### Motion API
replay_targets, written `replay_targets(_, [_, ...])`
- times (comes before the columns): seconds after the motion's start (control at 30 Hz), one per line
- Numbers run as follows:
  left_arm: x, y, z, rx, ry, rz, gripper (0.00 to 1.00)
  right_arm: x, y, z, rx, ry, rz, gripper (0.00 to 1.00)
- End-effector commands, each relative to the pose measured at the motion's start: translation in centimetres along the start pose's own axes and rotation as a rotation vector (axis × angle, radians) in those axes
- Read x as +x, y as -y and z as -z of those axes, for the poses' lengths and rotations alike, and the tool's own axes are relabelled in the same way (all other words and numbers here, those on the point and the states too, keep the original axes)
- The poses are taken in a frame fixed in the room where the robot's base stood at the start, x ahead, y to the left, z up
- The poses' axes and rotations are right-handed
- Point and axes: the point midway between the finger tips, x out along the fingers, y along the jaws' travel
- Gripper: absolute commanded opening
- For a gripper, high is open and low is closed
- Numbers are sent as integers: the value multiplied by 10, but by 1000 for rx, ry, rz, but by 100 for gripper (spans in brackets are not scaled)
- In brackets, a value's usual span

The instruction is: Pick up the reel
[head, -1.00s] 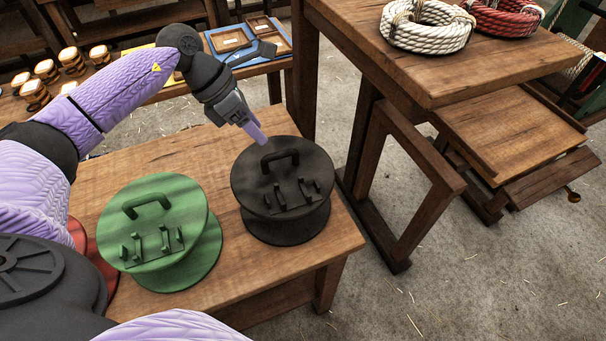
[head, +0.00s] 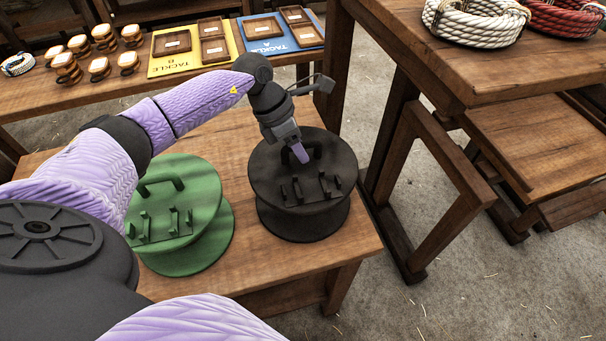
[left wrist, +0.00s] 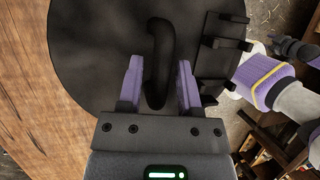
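A black reel (head: 268,172) stands on the wooden bench, with a raised handle (head: 312,146) and several small pegs on its top disc. A green reel (head: 200,195) of the same shape stands to its left, partly behind my arm. My left gripper (head: 301,155) is at the black reel's handle. In the left wrist view, the black reel's disc (left wrist: 95,70) fills the middle, and the two lilac fingers of my left gripper (left wrist: 160,66) are apart, one on each side of the handle (left wrist: 158,45). A gap shows beside the handle.
The bench (head: 230,130) has bare wood behind and in front of the reels. A taller table (head: 450,75) with rope coils stands to the right, its wooden frame (head: 420,190) close by. A blue tackle board (head: 280,35) lies on the back bench.

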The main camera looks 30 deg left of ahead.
Motion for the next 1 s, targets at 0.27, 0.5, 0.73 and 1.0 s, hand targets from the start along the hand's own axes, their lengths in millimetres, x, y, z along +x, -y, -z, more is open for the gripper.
replay_targets(0.27, [0,0,0,0,0,0,0,0,0,0,0,0,0,59])
replay_targets(0.5, [0,0,0,0,0,0,0,0,0,-1,0,2,0,59])
replay_targets(0.73, [0,0,0,0,1,0,0,0,0,-2,0,4,0,59])
replay_targets(1.0, [0,0,0,0,1,0,0,0,0,-2,0,4,0,59])
